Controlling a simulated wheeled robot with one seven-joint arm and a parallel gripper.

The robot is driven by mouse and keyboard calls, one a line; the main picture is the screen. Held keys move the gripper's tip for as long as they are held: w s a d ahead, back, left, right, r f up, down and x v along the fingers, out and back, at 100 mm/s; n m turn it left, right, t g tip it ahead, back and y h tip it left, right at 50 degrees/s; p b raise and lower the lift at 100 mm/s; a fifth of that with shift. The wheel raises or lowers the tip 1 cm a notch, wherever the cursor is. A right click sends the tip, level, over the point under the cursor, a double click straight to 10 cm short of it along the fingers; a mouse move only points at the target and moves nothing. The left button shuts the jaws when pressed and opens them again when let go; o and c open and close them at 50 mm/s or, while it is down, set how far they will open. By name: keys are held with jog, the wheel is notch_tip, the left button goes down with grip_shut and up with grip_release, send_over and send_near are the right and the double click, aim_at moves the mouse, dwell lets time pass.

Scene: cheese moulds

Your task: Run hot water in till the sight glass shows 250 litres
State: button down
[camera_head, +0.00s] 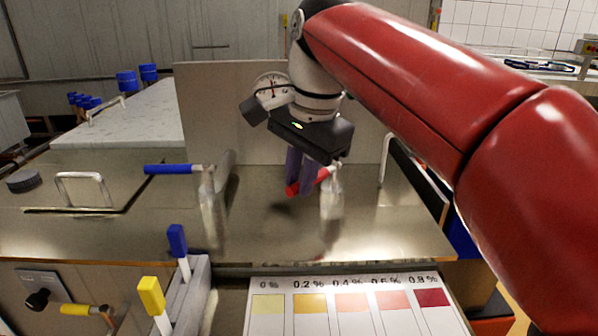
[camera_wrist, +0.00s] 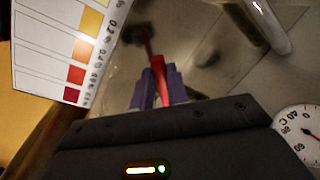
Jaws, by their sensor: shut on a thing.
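A red lever (camera_head: 323,176) tops a pale valve body (camera_head: 332,200) on the steel surface; this is likely the hot water valve. My gripper (camera_head: 297,178) is shut on the red lever, its purple fingers around it. In the wrist view the red lever (camera_wrist: 158,72) stands between the two fingers of my gripper (camera_wrist: 158,90). A blue lever (camera_head: 170,169) on a second valve body (camera_head: 208,190) lies to the left, apart from my gripper. I cannot make out a sight glass or water level in either view.
A round dial thermometer (camera_head: 272,88) stands behind my wrist, and its face also shows in the wrist view (camera_wrist: 302,140). A percent colour chart (camera_head: 345,305) lies in front. Blue (camera_head: 177,240) and yellow (camera_head: 151,295) handles stand front left. A metal rail (camera_head: 386,158) rises right of the valve.

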jog(key=c, duration=1.4)
grip_release()
jog(key=shift+o, duration=0.2)
notch_tip(320, 180, up, 8)
jog(key=s+d+p, duration=0.1)
jog(key=p, duration=0.1)
jog(key=shift+f, duration=0.2)
